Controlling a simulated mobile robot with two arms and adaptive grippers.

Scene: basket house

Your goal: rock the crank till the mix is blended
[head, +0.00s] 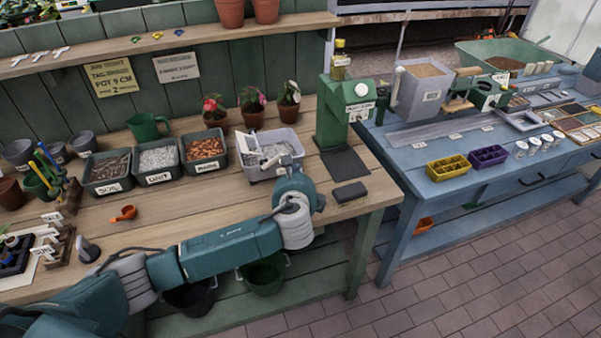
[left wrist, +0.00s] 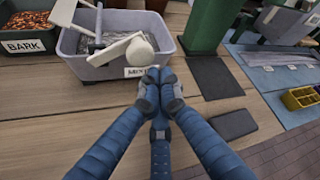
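The mix tub (head: 242,158) is a grey bin at the right end of the row of bins on the wooden bench. In the left wrist view the tub (left wrist: 70,42) has pale grey contents and a label partly covered by my fingers. A white crank (left wrist: 112,50) with a rounded knob (left wrist: 139,52) lies over the tub's near side. My left gripper (left wrist: 160,78) has its fingertips together just on the near side of the knob, at the tub's front rim. I see nothing between them; contact with the knob is unclear. My right gripper is not in view.
Bins labelled soil, grit and bark (head: 205,148) stand left of the tub. A green press (head: 335,125) stands to the right, with a dark block (head: 350,192) on the bench before it. An orange scoop (head: 124,213) lies on the left. A blue table (head: 430,200) stands beyond.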

